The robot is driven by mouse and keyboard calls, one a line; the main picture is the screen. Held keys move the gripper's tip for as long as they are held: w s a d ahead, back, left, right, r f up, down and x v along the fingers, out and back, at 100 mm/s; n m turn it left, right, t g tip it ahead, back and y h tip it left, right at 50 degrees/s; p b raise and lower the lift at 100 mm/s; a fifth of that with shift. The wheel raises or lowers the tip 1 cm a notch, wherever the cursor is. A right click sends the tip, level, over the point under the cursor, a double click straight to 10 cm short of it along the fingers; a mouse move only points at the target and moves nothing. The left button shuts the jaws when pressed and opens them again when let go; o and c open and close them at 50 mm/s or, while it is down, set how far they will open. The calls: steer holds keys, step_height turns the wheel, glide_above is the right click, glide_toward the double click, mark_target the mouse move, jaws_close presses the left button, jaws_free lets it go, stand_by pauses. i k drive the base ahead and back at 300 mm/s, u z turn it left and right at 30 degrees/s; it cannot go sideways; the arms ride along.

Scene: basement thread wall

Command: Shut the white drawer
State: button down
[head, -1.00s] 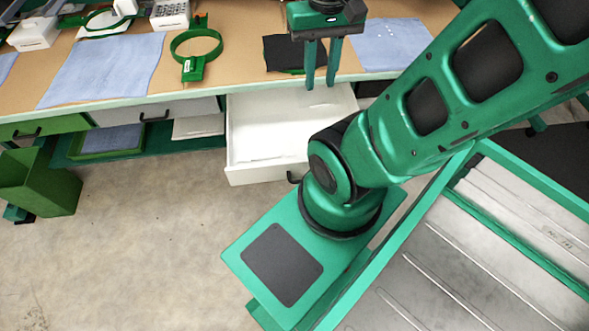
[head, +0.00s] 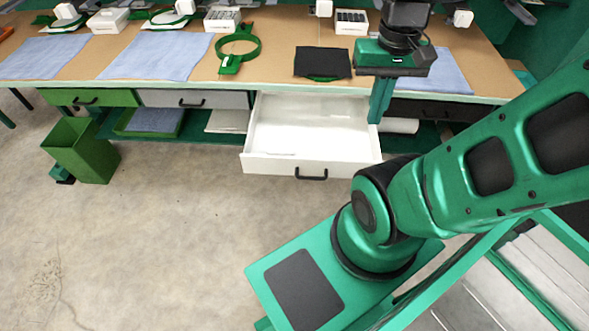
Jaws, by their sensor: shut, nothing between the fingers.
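The white drawer (head: 300,164) is pulled out from under the workbench, with its empty inside showing. Its dark handle (head: 311,174) is on the front panel, which faces me. My gripper (head: 377,114) points down at the drawer's right side, near the bench's front edge. Its green fingers are together and hold nothing. The fingertips overlap the drawer's right wall in the picture; I cannot tell whether they touch it.
The workbench (head: 278,78) carries blue cloths, a black cloth (head: 322,62), a green hoop (head: 238,45) and white boxes. A grey drawer (head: 195,99) and a green drawer (head: 92,98) are to the left. A green bin (head: 82,150) stands on the clear floor.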

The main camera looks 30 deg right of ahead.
mark_target(339, 147)
steer(key=u, duration=1.4)
steer(key=k, duration=1.4)
steer(key=z, duration=1.4)
steer(key=i, duration=1)
steer(key=u, duration=0.05)
